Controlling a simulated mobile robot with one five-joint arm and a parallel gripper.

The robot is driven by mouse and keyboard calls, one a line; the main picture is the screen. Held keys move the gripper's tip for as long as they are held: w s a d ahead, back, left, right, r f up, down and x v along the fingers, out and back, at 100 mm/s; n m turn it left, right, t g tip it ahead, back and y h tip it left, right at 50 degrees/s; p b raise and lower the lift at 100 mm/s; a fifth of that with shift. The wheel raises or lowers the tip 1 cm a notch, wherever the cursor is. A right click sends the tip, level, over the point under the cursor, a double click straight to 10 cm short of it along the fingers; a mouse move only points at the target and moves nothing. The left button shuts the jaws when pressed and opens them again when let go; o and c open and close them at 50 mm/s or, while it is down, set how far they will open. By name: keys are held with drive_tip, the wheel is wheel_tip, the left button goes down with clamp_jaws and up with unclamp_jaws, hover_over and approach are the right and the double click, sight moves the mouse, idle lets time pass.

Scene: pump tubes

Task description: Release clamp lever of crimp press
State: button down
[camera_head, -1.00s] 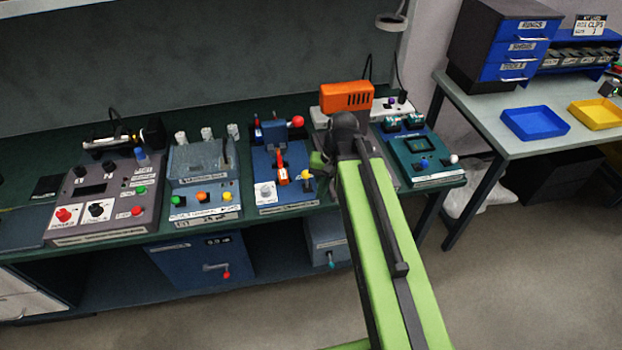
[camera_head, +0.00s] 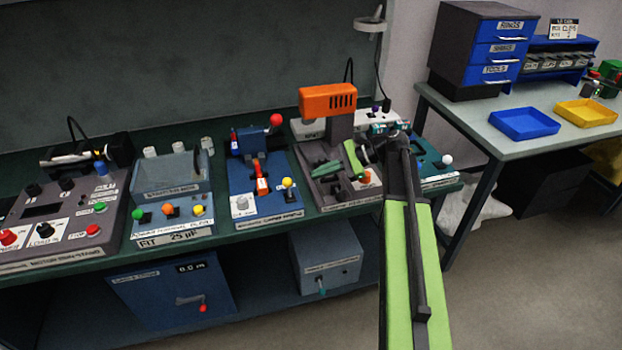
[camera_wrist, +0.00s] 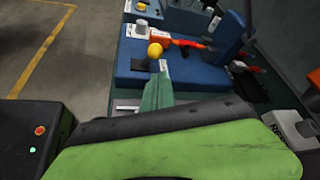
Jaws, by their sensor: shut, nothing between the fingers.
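The blue station (camera_head: 265,205), which I take for the crimp press, stands on the bench left of my gripper; its label is too small to read. An orange-red lever (camera_head: 262,183) sits on its base, between a grey knob (camera_head: 241,205) and a yellow ball knob (camera_head: 287,183). A red ball handle (camera_head: 276,120) rises behind. In the wrist view the orange lever (camera_wrist: 185,43) lies near the yellow ball. My gripper (camera_head: 352,158) is shut and empty, over the grey base right of the blue station, apart from the lever. Whether a dark green piece in the wrist view is my finger is unclear.
An orange-headed machine (camera_head: 328,101) stands close behind my gripper. A button station (camera_head: 172,215) and a grey control box (camera_head: 62,225) are to the left. A teal station (camera_head: 437,181) is at the right. A side table (camera_head: 560,135) holds trays and drawers.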

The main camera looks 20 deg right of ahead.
sight(296, 189)
drive_tip(key=b+x, duration=0.1)
drive_tip(key=x, duration=0.2)
drive_tip(key=b+x, duration=0.1)
drive_tip(key=x, duration=0.2)
drive_tip(key=shift+a+f, duration=0.2)
drive_tip(key=shift+f, duration=0.2)
drive_tip(key=shift+w+a+f+b, duration=0.1)
drive_tip(key=shift+a+b, duration=0.1)
drive_tip(key=shift+a, duration=0.15)
drive_tip(key=shift+w+a+f+b, duration=0.1)
drive_tip(key=shift+a+b, duration=0.1)
drive_tip(key=shift+a, duration=0.1)
drive_tip(key=shift+r, duration=0.1)
